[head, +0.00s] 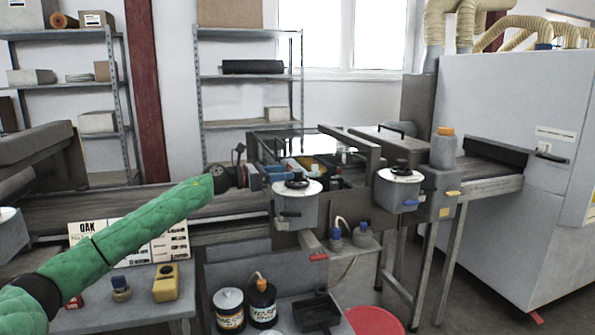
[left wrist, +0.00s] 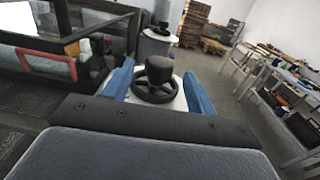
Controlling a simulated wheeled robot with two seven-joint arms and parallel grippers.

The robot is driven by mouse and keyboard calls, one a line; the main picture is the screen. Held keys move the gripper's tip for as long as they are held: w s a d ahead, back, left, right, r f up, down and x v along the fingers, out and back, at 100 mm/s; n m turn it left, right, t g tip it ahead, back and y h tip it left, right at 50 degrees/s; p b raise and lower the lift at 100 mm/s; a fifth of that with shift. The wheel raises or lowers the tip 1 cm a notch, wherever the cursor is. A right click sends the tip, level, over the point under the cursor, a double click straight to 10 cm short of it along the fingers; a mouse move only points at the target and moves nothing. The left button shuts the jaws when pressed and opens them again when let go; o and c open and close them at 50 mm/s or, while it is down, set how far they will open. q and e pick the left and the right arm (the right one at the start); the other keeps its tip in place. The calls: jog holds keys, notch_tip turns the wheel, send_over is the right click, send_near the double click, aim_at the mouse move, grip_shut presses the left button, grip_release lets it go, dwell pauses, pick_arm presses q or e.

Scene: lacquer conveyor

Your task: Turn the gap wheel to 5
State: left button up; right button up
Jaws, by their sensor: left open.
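A black handwheel (head: 297,184) sits on a round white dial (head: 312,190) on top of a grey housing (head: 296,210) at the machine's near left side. My left gripper (head: 276,173) reaches it from the left, with blue fingers. In the left wrist view the open fingers (left wrist: 158,72) stand on either side of the handwheel (left wrist: 153,88), around it and apart from its rim as far as I can see. A second handwheel (head: 400,168) sits on a similar housing to the right. I cannot read the dial numbers or tell which wheel is the gap wheel.
The conveyor belt (head: 150,205) runs behind my arm to the machine. A red-ended lever (head: 316,255) and blue-capped bottles (head: 336,238) are below the wheel. An orange-capped container (head: 444,148) stands to the right. Cans (head: 229,310) stand on a lower table.

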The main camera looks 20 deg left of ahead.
aim_at(297, 170)
pick_arm(q)
jog(key=shift+p+x, duration=0.4)
jog(key=shift+x, duration=2.25)
pick_arm(e)
jog(key=shift+g, duration=0.3)
notch_tip(297, 170, up, 4)
jog(key=shift+w+r, duration=0.1)
pick_arm(q)
jog(key=shift+r, duration=0.1)
jog(key=c, duration=1)
